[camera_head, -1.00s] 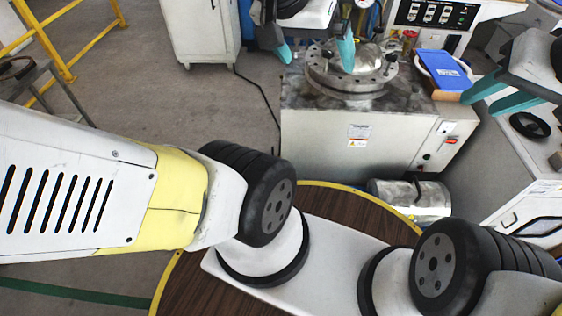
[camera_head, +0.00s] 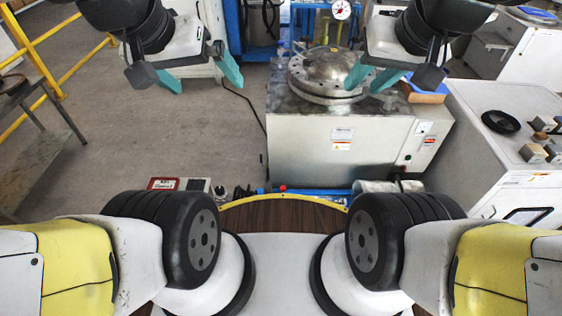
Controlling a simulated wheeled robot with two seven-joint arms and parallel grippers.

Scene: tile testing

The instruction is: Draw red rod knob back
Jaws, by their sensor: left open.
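A small red knob (camera_head: 283,187) shows low in the middle, just beyond the edge of the round wooden surface, by a blue bar (camera_head: 320,192). It is too small to tell whether it sits on a rod. My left gripper (camera_head: 204,76) is open and empty at the upper left, with its teal fingers apart over the floor area. My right gripper (camera_head: 371,78) is at the upper right, its teal fingers apart with nothing seen between them, in front of the round metal lid. Both grippers appear far above the knob in the picture and apart from it.
A grey machine cabinet (camera_head: 300,140) carries a round bolted metal lid (camera_head: 325,88). A white bench (camera_head: 500,125) with a black ring (camera_head: 501,121) stands at the right. A red-framed device (camera_head: 163,184) lies left of the knob. Yellow railing (camera_head: 40,58) stands at the far left.

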